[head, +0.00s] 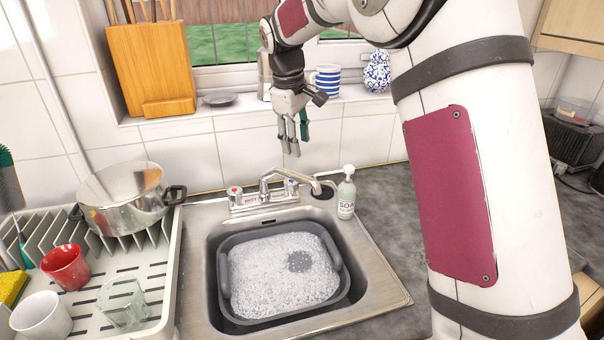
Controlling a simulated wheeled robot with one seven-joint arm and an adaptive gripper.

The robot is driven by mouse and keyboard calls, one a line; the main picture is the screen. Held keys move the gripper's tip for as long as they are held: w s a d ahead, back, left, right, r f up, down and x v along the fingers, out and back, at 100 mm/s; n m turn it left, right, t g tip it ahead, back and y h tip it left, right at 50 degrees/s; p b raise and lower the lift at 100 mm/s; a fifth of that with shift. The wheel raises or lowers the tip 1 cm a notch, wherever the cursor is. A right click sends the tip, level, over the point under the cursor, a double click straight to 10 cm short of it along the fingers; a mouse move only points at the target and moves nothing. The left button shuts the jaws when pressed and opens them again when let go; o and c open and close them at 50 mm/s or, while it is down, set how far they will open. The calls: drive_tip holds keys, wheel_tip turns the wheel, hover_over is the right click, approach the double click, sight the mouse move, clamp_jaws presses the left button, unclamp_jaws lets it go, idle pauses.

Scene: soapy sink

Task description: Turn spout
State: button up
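The chrome mixer tap (262,194) stands on the rear ledge of the sink. Its thin spout (292,174) points to the right, along the back of the sink, with its end near the soap bottle. My gripper (290,152) hangs fingers down above and behind the tap, in front of the tiled wall and below the window sill. It appears apart from the spout and holds nothing that I can make out. Its fingers are small and seen at an angle, so their opening is unclear.
A grey tub (224,275) of suds sits in the sink basin (366,296). A soap bottle (346,196) stands right of the tap. A steel pot (125,198), cups and a glass are on the left drying rack (150,325). A striped mug (326,80) is on the sill.

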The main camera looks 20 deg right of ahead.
sight(303, 176)
drive_tip(key=f, duration=0.3)
drive_tip(key=w+d+f+p, duration=0.1)
drive_tip(key=f, duration=0.7)
drive_tip(key=shift+w+d+f+p, duration=0.2)
drive_tip(key=shift+d+p, duration=0.15)
drive_tip(key=shift+p, duration=0.05)
clamp_jaws()
